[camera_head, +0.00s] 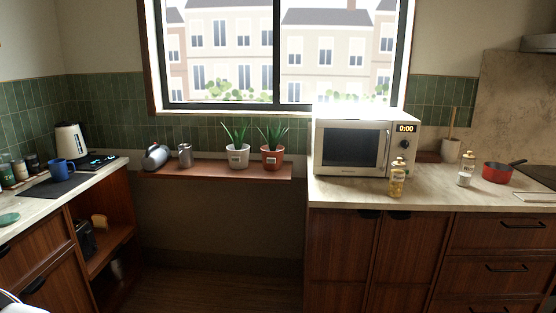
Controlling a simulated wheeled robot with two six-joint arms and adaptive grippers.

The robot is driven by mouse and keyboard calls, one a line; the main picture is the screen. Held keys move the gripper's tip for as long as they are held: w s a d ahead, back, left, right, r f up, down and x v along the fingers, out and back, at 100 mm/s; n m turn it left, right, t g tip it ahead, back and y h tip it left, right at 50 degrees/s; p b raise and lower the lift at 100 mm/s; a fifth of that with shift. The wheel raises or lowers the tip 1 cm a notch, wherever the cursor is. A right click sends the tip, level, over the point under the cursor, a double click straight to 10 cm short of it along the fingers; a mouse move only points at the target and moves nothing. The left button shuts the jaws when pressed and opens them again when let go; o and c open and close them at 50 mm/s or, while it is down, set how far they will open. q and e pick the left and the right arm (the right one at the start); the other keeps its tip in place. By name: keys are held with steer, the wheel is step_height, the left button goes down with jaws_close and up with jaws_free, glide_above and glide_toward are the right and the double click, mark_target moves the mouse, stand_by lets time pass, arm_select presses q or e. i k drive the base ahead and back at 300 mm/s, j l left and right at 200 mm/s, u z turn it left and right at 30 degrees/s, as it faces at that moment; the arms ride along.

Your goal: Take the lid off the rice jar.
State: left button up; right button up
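I cannot tell for sure which container is the rice jar. A clear glass container with white contents low inside and a golden top (466,169) stands upright on the right counter, left of the red pan. A second one with yellow contents and a similar top (397,179) stands upright in front of the microwave. Several small dark-topped jars (20,170) stand at the left edge on the left counter. Neither of my grippers shows. A white curved piece at the bottom left corner may be part of me.
The right counter (435,193) holds a microwave (352,148) and a red pan (497,173). Two potted plants (237,154), a watering can (156,157) and a small metal container (185,155) stand on the window shelf. A blue mug (62,168) and kettle (70,140) stand left.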

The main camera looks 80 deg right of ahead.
mark_target(470, 152)
steer(key=k+z, duration=0.1)
steer(key=z, duration=0.35)
steer(key=k+j+z, duration=0.1)
steer(key=z, duration=0.35)
steer(key=k+z, duration=0.15)
steer(key=z, duration=0.3)
steer(key=k+l+z, duration=0.1)
steer(key=z, duration=0.35)
steer(key=k+l+z, duration=0.1)
steer(key=z, duration=1.6)
